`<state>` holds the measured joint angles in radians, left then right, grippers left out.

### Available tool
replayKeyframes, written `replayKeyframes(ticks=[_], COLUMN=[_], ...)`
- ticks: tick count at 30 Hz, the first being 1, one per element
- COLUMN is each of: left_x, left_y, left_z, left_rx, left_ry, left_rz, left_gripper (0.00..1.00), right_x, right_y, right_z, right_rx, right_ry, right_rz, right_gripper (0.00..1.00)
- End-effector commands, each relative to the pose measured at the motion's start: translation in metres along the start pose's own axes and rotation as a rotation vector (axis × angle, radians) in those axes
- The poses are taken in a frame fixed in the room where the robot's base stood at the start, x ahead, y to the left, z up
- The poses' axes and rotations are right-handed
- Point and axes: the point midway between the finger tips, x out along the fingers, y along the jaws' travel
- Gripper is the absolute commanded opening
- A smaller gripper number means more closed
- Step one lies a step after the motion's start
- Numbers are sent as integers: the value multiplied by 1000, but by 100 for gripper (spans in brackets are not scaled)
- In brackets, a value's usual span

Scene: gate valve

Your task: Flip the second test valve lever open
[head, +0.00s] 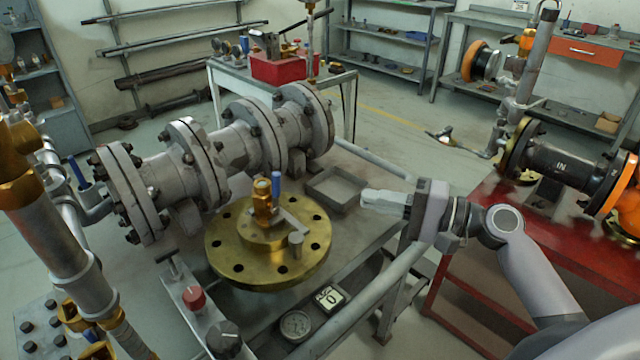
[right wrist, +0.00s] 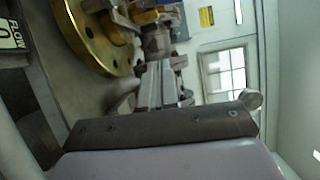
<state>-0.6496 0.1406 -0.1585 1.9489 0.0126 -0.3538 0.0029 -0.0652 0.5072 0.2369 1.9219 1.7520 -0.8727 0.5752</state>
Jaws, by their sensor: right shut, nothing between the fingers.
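A small brass valve (head: 263,205) with an upright blue lever (head: 276,184) stands on the round brass flange (head: 225,255) in the head view. Another blue lever (head: 77,171) stands upright beside the left pipe flange. The frames do not show which one is the second. My right gripper (head: 366,199) is shut and empty, held to the right of the brass flange, apart from it and pointing left. In the right wrist view, my shut fingers (right wrist: 160,82) show with the brass flange (right wrist: 92,35) at upper left. My left gripper is not in view.
Grey flanged pipes (head: 235,145) lie behind the brass flange. A square open tray (head: 337,205) lies between flange and gripper. A red knob (head: 193,297), gauge (head: 296,325) and counter (head: 329,297) are at the front. A red bench (head: 530,240) stands right.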

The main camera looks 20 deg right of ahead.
Motion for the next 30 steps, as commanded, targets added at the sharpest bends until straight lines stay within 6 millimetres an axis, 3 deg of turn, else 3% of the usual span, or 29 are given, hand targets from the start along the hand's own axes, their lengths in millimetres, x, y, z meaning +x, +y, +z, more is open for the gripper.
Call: replayKeyframes(ticks=[6,13,27,30], left_x=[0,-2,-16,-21], left_y=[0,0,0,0], left_z=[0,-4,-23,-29], left_rx=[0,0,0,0], left_ry=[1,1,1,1], left_rz=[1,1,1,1], left_gripper=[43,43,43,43], right_x=[13,26,117,124], right_y=[-13,-19,-28,-29], right_z=[-11,-8,11,25], right_rx=[23,24,24,25], right_ry=[-155,-190,-188,-187], right_rz=[-66,-84,-81,-80], right_gripper=[0,0,0,0])
